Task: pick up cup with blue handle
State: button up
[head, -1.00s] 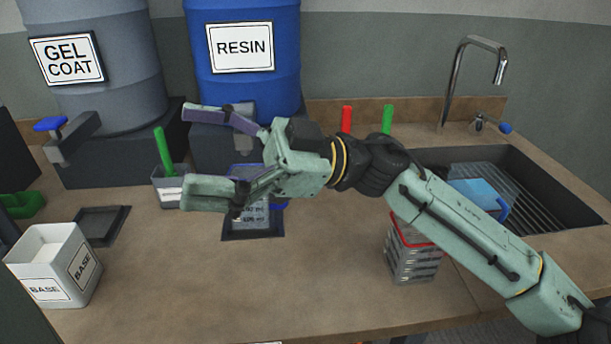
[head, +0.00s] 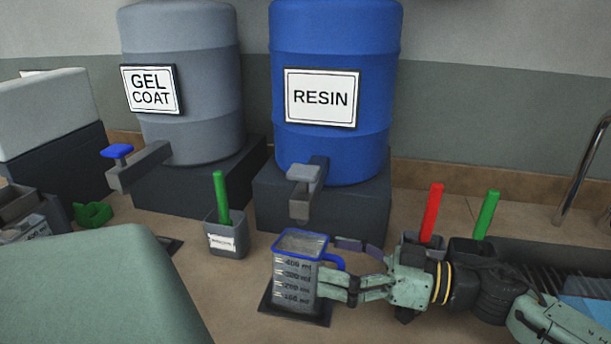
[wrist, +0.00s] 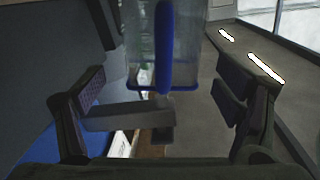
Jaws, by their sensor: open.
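The clear measuring cup (head: 294,284) has a blue rim, a blue handle (head: 331,261) and ml marks. It stands upright on a dark square pad (head: 318,314) below the resin drum's tap. My gripper (head: 333,266) is to its right, with its fingers pointing left at the handle side. In the wrist view the cup (wrist: 193,42) is at the top centre, and its blue handle (wrist: 164,45) lies between the spread fingers of my gripper (wrist: 163,95). No finger is closed on the handle. Whether the near finger touches the cup is unclear.
The blue resin drum (head: 330,60) and its tap (head: 304,180) stand behind the cup; the grey gel coat drum (head: 190,60) is left. A grey holder (head: 226,240) with a green-handled tool is left of the cup. Red and green handles (head: 432,210) rise behind my wrist.

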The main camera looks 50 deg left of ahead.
aim_at(323, 260)
jog(key=p+x, duration=0.2)
jog(key=x, duration=0.2)
jog(key=shift+s+a+r, duration=0.1)
jog(key=shift+s+a, duration=0.05)
jog(key=shift+s, duration=0.2)
jog(key=shift+s+a, duration=0.15)
jog(key=shift+a, duration=0.1)
jog(key=c, duration=1.4)
jog(key=shift+o, duration=0.2)
